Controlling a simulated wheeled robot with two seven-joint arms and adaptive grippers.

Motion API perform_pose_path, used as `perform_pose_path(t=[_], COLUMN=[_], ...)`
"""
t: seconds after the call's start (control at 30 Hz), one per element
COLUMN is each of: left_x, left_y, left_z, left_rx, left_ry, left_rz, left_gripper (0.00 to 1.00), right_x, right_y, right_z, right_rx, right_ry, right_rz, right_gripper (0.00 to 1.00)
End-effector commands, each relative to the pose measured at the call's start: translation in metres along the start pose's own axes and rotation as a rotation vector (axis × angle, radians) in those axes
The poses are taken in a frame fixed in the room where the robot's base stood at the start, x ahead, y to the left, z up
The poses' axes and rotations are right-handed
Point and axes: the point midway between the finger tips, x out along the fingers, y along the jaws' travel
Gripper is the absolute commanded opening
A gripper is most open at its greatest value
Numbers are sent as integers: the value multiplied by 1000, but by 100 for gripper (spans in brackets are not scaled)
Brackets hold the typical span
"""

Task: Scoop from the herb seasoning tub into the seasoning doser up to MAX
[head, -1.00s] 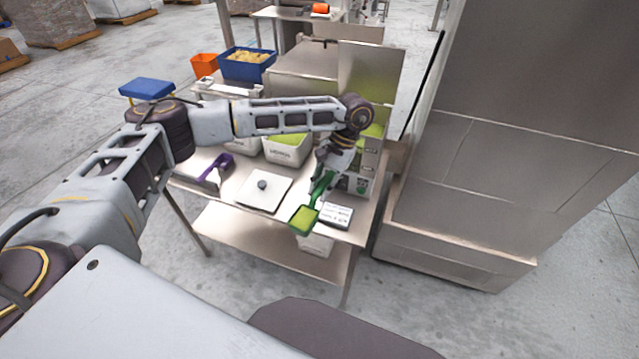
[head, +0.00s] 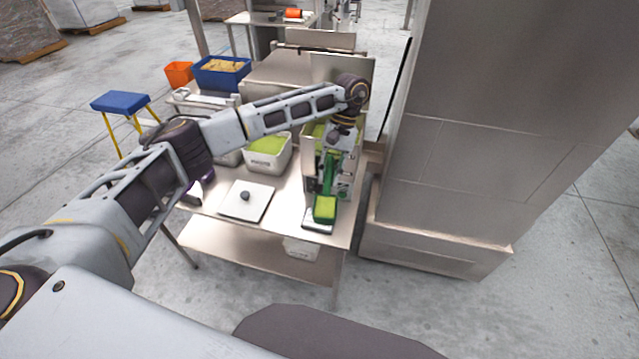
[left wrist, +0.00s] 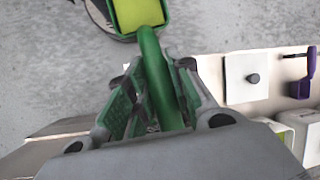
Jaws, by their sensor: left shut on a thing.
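My left gripper (head: 333,154) is shut on the handle of a green scoop (head: 325,209). The scoop's bowl is filled with yellow-green seasoning and is held out over the table's front right part. The left wrist view shows the scoop (left wrist: 155,60) between the fingers, its bowl partly cut off at the top. A white tub (head: 262,163) of green seasoning stands left of the gripper, its label too small to read. The seasoning doser (head: 311,165), with green showing in its upper part, stands behind the gripper and is partly hidden by it; its MAX mark cannot be made out. My right gripper is not in view.
A white lid with a dark knob (head: 235,206) lies on the steel table. A purple scoop (left wrist: 303,82) lies beyond it. A small display plate (head: 318,226) is below the green scoop. A tall steel cabinet (head: 470,150) stands close on the right. A blue crate (head: 207,82) stands behind.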

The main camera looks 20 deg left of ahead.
Motion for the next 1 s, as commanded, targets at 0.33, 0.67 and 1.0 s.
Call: perform_pose_path(t=[0.33, 0.67, 1.0], left_x=[-45, -70, -87], left_y=[12, 15, 15], left_z=[-19, -36, -50], left_rx=[-331, -637, -931], left_ry=[-75, -143, -206], left_rz=[142, 270, 393], left_gripper=[0, 0, 0], right_x=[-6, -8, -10], right_y=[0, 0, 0], right_z=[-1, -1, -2], right_rx=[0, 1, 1], right_ry=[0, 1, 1], right_rz=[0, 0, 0], right_gripper=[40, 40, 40])
